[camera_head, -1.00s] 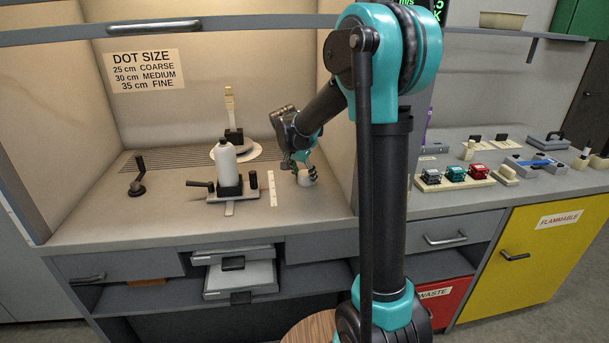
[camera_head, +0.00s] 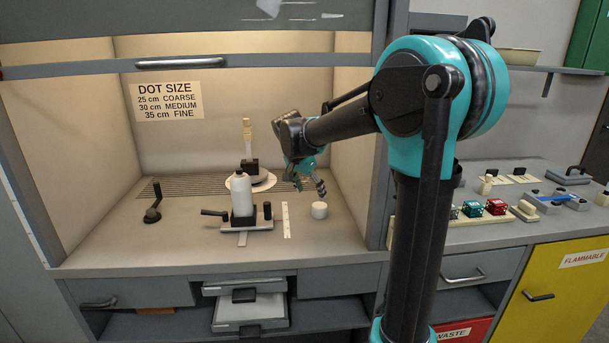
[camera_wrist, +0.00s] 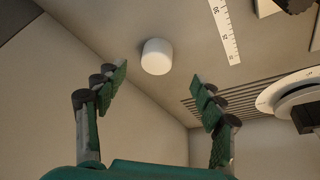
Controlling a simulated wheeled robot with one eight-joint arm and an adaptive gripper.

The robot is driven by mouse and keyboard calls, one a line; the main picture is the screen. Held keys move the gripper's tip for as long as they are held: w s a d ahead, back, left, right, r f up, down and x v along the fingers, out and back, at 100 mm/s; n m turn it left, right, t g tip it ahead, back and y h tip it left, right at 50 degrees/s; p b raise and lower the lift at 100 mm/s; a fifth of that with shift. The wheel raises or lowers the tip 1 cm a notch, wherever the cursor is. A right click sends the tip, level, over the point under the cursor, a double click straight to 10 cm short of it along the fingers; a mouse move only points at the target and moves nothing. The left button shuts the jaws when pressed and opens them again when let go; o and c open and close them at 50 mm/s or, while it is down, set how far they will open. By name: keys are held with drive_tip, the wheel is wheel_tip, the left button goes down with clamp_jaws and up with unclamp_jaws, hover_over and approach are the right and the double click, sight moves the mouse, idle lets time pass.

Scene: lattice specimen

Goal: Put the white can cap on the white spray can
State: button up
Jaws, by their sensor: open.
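The white can cap (camera_head: 319,210) stands on the bench inside the booth, to the right of the ruler strip. It also shows in the wrist view (camera_wrist: 156,57), beyond the fingertips and between their lines. My gripper (camera_head: 310,186) is open and empty, just above and behind the cap, apart from it. Both fingers show spread in the wrist view (camera_wrist: 160,90). The white spray can (camera_head: 242,193) stands upright in a dark clamp on a small plate, left of the ruler. Its top bears no white cap that I can see.
A ruler strip (camera_head: 286,220) lies between can and cap. A brush (camera_head: 247,135) stands upright behind the can by a round white dish (camera_head: 236,183). A black handled stand (camera_head: 153,205) is at left. The booth's right wall is close to the cap.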

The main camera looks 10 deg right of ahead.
drive_tip(key=v, duration=0.7)
drive_tip(key=shift+r, duration=0.35)
drive_tip(key=shift+s+a, duration=0.1)
drive_tip(key=shift+a, duration=0.05)
